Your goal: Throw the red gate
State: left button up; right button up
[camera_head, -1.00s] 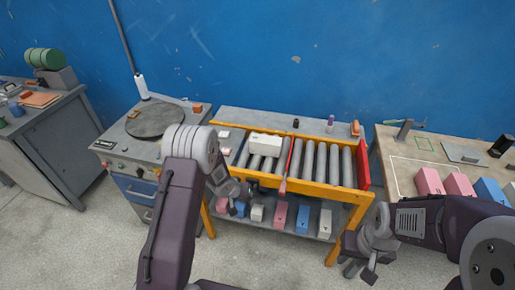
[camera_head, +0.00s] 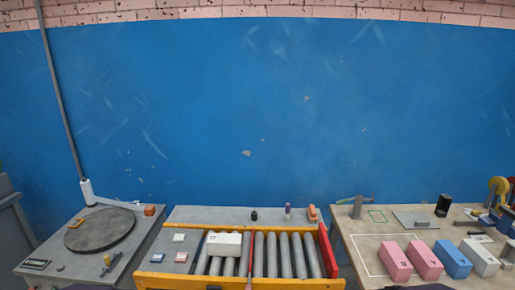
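A roller conveyor with a yellow frame (camera_head: 180,281) stands at the bottom middle of the head view. A larger red plate (camera_head: 327,252) stands at the right end of the rollers. I cannot tell which of these red parts is the gate. A white box (camera_head: 224,244) lies on the rollers left of the red bar. Neither of my grippers is in view.
A bench with a dark round turntable (camera_head: 100,230) is at left. A worktable at right holds pink boxes (camera_head: 394,261), a blue box (camera_head: 452,259) and a white box (camera_head: 479,257). Small items stand on the grey ledge (camera_head: 210,216) behind the rollers. A blue wall (camera_head: 250,110) closes the back.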

aim_at(249, 286)
jog(key=i+l, duration=0.2)
jog(key=l, duration=0.2)
jog(key=i+l, duration=0.2)
jog(key=l, duration=0.2)
jog(key=i+l+u, duration=0.1)
jog(key=i+l, duration=0.15)
jog(key=l, duration=0.15)
